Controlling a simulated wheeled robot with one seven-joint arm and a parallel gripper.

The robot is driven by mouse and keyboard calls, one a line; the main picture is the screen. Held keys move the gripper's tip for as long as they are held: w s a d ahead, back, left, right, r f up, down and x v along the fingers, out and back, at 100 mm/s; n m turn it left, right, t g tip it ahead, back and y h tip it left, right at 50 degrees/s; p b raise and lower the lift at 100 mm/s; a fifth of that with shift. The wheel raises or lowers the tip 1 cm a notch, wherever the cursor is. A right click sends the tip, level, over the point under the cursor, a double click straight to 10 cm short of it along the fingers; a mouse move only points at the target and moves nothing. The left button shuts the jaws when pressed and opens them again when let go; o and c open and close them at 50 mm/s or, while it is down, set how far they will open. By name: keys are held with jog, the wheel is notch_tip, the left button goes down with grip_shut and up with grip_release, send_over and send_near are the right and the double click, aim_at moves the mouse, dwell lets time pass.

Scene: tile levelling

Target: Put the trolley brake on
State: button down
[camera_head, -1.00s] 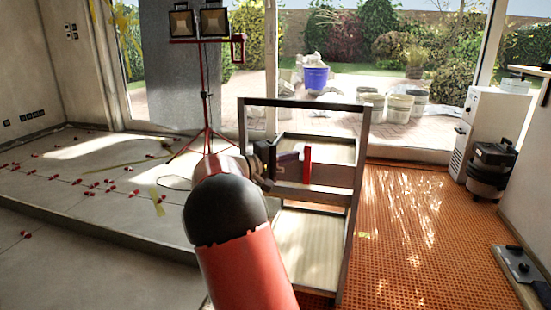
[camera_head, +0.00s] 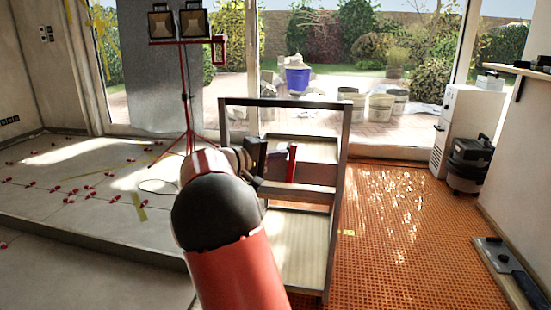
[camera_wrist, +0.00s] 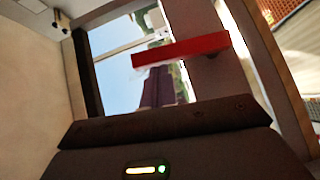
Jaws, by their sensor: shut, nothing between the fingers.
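The trolley (camera_head: 341,180) is a grey metal frame with a dark top bar and wooden shelves. It stands ahead of me on the orange matting. A red lever (camera_head: 292,162) stands upright at its middle crosspiece. The lever also shows as a red bar in the wrist view (camera_wrist: 185,48), across the upper middle. My gripper (camera_head: 272,158) is shut and empty, just left of the lever in the head view. In the wrist view its dark body fills the bottom, with the dark fingers (camera_wrist: 158,90) below the red bar. I cannot tell whether they touch it.
A black vacuum (camera_head: 469,165) and a white cabinet (camera_head: 455,120) stand at the right.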

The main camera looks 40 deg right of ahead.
jog(key=shift+s+d+r+m+t+y+b, duration=0.2)
jog(key=shift+s+d+m+t+y+b, duration=0.1)
jog(key=shift+s+d+m+y+b, duration=0.7)
jog(key=s+d+m+t+y, duration=0.1)
jog(key=s+d+f+m+y+b, duration=0.1)
jog(key=s+d+m+t+y+b, duration=0.1)
jog(key=s+y, duration=0.1)
jog(key=shift+f+t, duration=0.25)
jog(key=shift+t, duration=0.05)
jog(key=shift+s+d+f, duration=0.1)
jog(key=shift+s, duration=0.05)
